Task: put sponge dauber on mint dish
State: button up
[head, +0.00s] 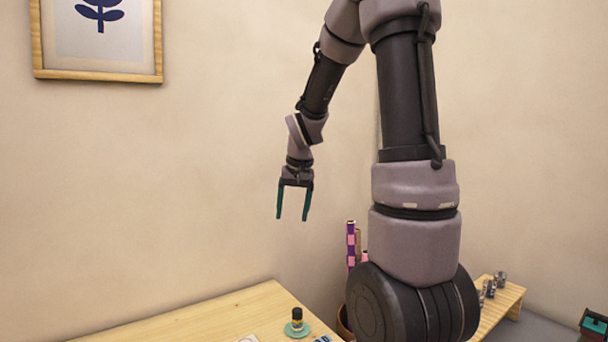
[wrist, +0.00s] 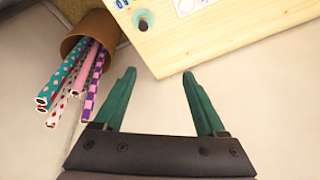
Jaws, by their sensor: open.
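A small dark upright piece with a yellowish band, which looks like the sponge dauber (head: 297,316), stands on the round mint dish (head: 289,331) near the table's edge. In the wrist view the dauber (wrist: 143,26) and the mint dish (wrist: 136,15) show at the top, partly overlapping. My gripper (head: 291,219) is open and empty, with its fingers pointing down, high above the table and well clear of the dauber. Its two green fingers (wrist: 158,72) are apart with nothing between them.
The wooden table (head: 200,322) also holds a white card (wrist: 187,6) and small blue items. A brown pot (wrist: 74,46) with several patterned rolls stands beside the table. A wooden stand (head: 507,298) with small metallic items is at the right. The air around my gripper is free.

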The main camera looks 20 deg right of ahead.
jog(key=s+a+r+t, duration=0.2)
jog(key=s+r, duration=0.4)
jog(key=s, duration=0.3)
jog(key=s+a+r+t+y, duration=0.1)
jog(key=s+a+r, duration=0.2)
jog(key=s+r, duration=0.4)
jog(key=s, duration=0.3)
jog(key=shift+s+r+t+y, duration=0.2)
jog(key=shift+t+y, duration=0.1)
jog(key=shift+t, duration=0.1)
